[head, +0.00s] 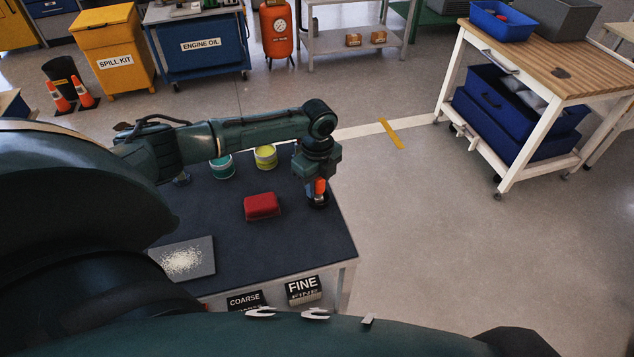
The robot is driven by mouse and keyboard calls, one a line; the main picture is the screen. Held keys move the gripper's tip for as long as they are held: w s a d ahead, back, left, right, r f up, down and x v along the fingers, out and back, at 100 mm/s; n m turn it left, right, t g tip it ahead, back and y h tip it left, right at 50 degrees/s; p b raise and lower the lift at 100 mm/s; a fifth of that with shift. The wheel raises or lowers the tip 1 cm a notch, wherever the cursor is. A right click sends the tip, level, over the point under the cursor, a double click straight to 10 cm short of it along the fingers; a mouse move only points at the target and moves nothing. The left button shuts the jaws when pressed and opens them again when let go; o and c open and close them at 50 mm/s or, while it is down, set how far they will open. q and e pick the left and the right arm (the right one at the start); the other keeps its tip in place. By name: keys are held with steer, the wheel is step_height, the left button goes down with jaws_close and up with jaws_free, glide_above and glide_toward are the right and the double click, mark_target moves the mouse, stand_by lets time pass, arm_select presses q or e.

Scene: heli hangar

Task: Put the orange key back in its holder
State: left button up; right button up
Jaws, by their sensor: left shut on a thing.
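My left gripper (315,189) points down over the right part of the dark-topped table (300,237). It is shut on the orange key (321,186), which shows as a small orange patch between the fingers. The gripper hides most of the key. A dark round thing (318,202) sits right below the fingers, close to the table's right edge. I cannot tell whether it is the holder or whether the key touches it. My right gripper is not in view.
A red block (262,206), a green tin (222,168) and a yellow-green tin (265,157) stand left of the gripper. A grey plate (198,250) with pale grains lies front left. COARSE (246,300) and FINE (303,289) labels hang at the front. Floor right of the table is clear.

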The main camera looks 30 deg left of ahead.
arm_select(q)
steer(key=o, duration=1.1)
step_height(320, 180, up, 12)
steer(key=shift+f, duration=0.25)
steer(key=shift+d, duration=0.2)
steer(key=shift+n+t+h, duration=0.8)
steer(key=shift+n+h, duration=0.1)
steer(key=d+f, duration=0.2)
steer(key=s+d+f, duration=0.1)
steer(key=d+f, duration=0.2)
steer(key=s+d+f, duration=0.1)
steer(key=d+f, duration=0.2)
steer(key=s+d+f+n+t+h, duration=0.35)
steer(key=s+d+f, duration=0.2)
steer(key=d, duration=0.45)
steer(key=s+n+t, duration=0.1)
steer(key=s+n, duration=0.3)
steer(key=s+a+f+n+t+y, duration=0.1)
steer(key=s+n+t, duration=0.1)
steer(key=s+n, duration=0.2)
steer(key=s+n+t, duration=0.2)
steer(key=s+n, duration=0.2)
steer(key=shift+a+f+n+t+y, duration=0.2)
steer(key=shift+a+n+t+y, duration=0.05)
steer(key=shift+a+y, duration=0.15)
